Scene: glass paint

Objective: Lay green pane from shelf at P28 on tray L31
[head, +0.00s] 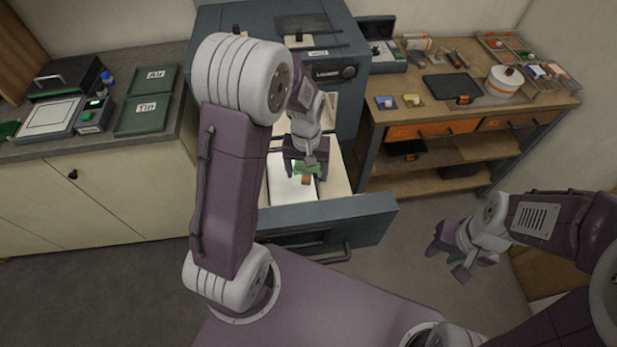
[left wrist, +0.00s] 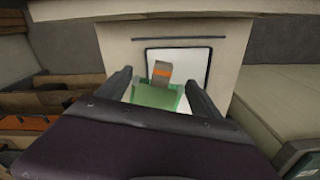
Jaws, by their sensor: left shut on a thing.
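The green pane (head: 309,168) is small and sits between the fingers of my left gripper (head: 305,172), over the open kiln drawer. The left gripper is shut on it. In the left wrist view the green pane (left wrist: 155,97) shows between the two dark fingers, with a beige and orange piece at its far edge. Below it is a white tray surface (head: 287,188) in the drawer; I cannot tell whether the pane touches it. No label L31 or P28 is readable. My right gripper (head: 452,258) is open and empty above the floor at right.
The drawer front (head: 355,222) juts out from the blue-grey kiln. Green trays marked Air (head: 156,78) and Tin (head: 146,108) lie on the left counter. A wooden workbench (head: 440,118) with tools, small panes and a white pot stands at right. Floor between is clear.

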